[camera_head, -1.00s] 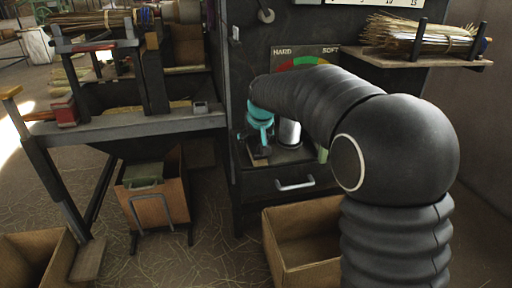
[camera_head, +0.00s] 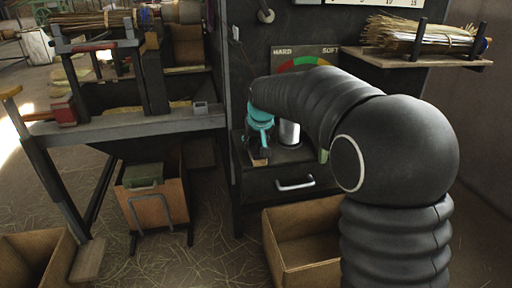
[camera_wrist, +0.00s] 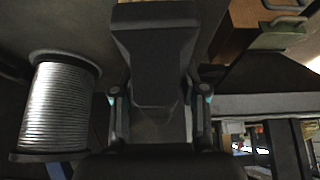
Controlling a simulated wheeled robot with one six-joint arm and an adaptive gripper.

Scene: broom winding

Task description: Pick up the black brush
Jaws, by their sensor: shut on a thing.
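My gripper (camera_head: 260,140), with its teal wrist joint above it, is at the small shelf on the front of the dark machine. In the wrist view a black block-like thing, which looks like the black brush (camera_wrist: 155,50), fills the middle between my two fingers. My gripper is shut on it. In the head view the brush is mostly hidden by my gripper and is too small to make out clearly. A small tan patch shows just below the fingers. I cannot tell whether the brush is clear of the shelf.
A silver wire spool (camera_wrist: 58,108) stands close beside my gripper; it also shows in the head view (camera_head: 290,133). A drawer with a handle (camera_head: 295,184) is below. An open cardboard box (camera_head: 300,240) is on the floor. A workbench (camera_head: 130,124) is at left.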

